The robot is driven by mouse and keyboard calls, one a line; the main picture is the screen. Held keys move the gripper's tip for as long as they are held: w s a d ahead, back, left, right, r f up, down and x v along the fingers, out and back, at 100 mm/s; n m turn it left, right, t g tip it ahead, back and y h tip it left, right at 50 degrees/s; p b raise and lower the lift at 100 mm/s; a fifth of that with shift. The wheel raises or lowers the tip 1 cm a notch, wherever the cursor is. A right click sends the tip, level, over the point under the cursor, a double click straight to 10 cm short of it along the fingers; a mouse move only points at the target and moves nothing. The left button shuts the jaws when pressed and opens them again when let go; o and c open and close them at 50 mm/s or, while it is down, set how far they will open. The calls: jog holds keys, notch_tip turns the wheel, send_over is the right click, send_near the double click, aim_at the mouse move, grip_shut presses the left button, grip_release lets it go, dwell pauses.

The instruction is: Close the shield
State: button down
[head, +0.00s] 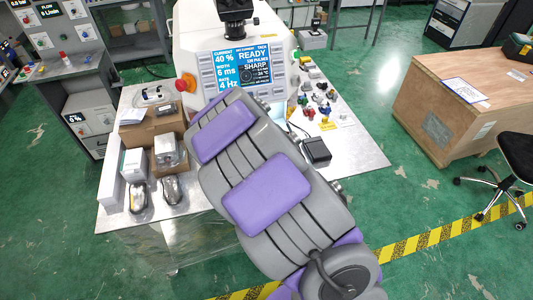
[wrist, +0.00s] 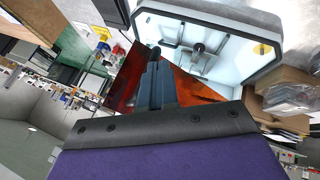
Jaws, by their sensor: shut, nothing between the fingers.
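The shield (wrist: 196,93) is an orange-red see-through panel in the wrist view, behind my gripper and along the edge of the lit chamber. It stands open, and the white chamber (wrist: 225,42) with dark fittings inside shows uncovered. My gripper (wrist: 154,55) is shut and empty, its fingers in front of the shield; I cannot tell whether they touch it. In the head view the machine (head: 225,40) stands on the bench with a lit READY screen (head: 240,68). My arm hides the machine's lower front there, and the shield and my fingers do not show.
The bench (head: 355,150) carries cardboard boxes (head: 150,125) on the left and several small coloured parts (head: 318,105) and a black box (head: 316,150) on the right. A wooden crate (head: 460,100) and a chair (head: 510,165) stand farther right. Green floor is free between.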

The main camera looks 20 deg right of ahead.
jog(key=w+d+n+t+y+p, duration=0.1)
jog(key=w+d+n+y+p, duration=0.2)
jog(key=w+d+n+p, duration=0.2)
jog(key=w+d+p, duration=0.3)
jog(key=w+p, duration=0.4)
jog(key=p, duration=0.5)
jog(key=shift+w+d+n+t, duration=0.15)
jog(key=shift+w+n+t, duration=0.15)
jog(key=shift+w+n, duration=0.1)
jog(key=shift+r, duration=0.15)
